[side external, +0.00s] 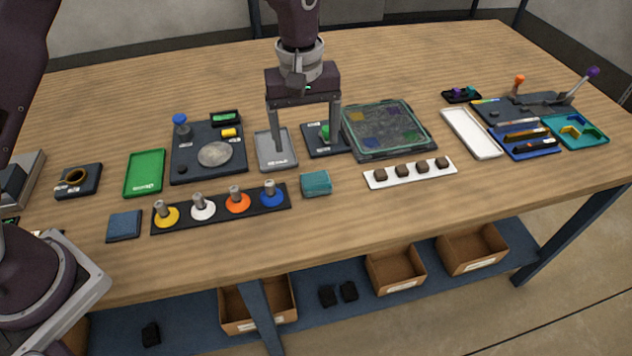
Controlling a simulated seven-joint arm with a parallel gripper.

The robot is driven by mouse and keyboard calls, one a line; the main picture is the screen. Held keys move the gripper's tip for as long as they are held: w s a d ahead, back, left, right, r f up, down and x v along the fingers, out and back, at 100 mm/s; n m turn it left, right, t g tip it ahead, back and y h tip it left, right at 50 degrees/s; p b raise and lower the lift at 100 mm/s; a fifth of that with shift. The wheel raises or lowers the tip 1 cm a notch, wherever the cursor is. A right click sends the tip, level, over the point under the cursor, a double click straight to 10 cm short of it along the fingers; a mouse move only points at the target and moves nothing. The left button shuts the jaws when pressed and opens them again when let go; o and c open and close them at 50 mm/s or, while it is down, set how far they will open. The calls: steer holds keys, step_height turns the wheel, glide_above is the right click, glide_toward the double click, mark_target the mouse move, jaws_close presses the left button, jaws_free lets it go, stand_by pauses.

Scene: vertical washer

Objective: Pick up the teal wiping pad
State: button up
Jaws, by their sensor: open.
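The teal wiping pad (316,183) is a small teal block lying on the table near the front edge, just right of the strip with coloured discs. My gripper (306,147) points down with its two fingers spread wide. It is farther back than the pad, around the grey tray and the small dark plate with a green knob. Nothing shows held between the fingers. How high the fingertips are above these things I cannot tell.
A dark strip with several coloured discs (222,209) lies left of the pad. A white strip with dark cubes (410,172) lies right. A blue square (124,225) lies at the left. Bare table lies in front of the pad.

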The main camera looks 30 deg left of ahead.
mark_target(316, 179)
steer(key=shift+n, duration=0.3)
steer(key=f, duration=0.3)
steer(key=d+f, duration=0.1)
steer(key=f, duration=0.6)
steer(key=shift+w+d+f, duration=0.35)
steer(key=shift+w, duration=0.05)
steer(key=shift+c, duration=0.4)
steer(key=c, duration=1.4)
steer(key=shift+o, duration=0.2)
step_height(316, 179, up, 10)
